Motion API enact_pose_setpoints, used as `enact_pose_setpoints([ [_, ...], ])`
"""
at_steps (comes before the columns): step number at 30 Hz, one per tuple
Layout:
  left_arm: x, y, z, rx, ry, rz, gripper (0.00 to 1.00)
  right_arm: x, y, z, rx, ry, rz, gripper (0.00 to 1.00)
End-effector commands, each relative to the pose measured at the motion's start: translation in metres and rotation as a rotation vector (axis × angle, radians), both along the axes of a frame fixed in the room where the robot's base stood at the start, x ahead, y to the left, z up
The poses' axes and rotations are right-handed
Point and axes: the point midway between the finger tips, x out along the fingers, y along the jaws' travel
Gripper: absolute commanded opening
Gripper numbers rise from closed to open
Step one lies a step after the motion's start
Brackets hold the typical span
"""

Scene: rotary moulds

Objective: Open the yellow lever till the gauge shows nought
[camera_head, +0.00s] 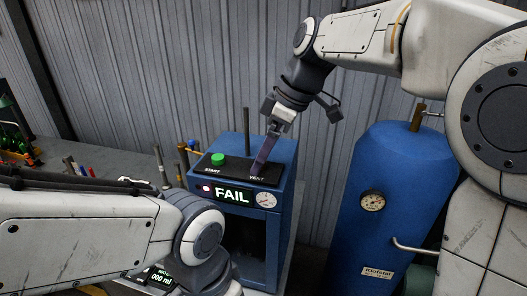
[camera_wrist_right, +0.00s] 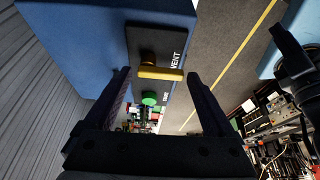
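The yellow lever (camera_wrist_right: 160,73) shows in the right wrist view on a black panel beside the "VENT" lettering. In the head view my right gripper's fingers hide it. My right gripper (camera_head: 259,168) points down at the "VENT" end of the panel; it also shows in the wrist view (camera_wrist_right: 158,76). Its two dark fingers are apart, one on either side of the lever, with visible space between. A small round gauge (camera_head: 266,199) sits on the front of the blue machine (camera_head: 282,172); its needle is too small to read. My left gripper is not in view.
A green START button (camera_head: 218,159) sits on the same panel (camera_head: 236,168). A lit display (camera_head: 232,195) reads "FAIL". A blue tank (camera_head: 385,165) with its own gauge (camera_head: 372,201) stands at the right. Upright rods (camera_head: 183,158) stand left of the machine.

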Motion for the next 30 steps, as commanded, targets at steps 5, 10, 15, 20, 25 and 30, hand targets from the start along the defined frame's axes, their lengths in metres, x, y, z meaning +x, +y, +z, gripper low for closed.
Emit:
enact_pose_setpoints([
  [5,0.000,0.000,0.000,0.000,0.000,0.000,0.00,0.000,0.000,0.000,0.001,0.002,-0.001,1.00],
  [10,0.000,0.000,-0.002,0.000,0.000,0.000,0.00,0.000,-0.001,0.003,0.001,0.000,-0.002,1.00],
  [15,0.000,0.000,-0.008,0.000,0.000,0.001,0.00,-0.003,-0.011,0.026,0.001,-0.003,-0.003,1.00],
  [20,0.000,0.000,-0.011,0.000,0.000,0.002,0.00,-0.006,-0.023,0.057,0.001,-0.003,-0.004,1.00],
  [25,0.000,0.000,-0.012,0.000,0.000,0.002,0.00,-0.009,-0.033,0.083,0.001,-0.001,-0.004,1.00],
  [30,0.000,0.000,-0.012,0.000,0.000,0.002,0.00,-0.012,-0.038,0.095,0.000,0.001,-0.002,1.00],
])
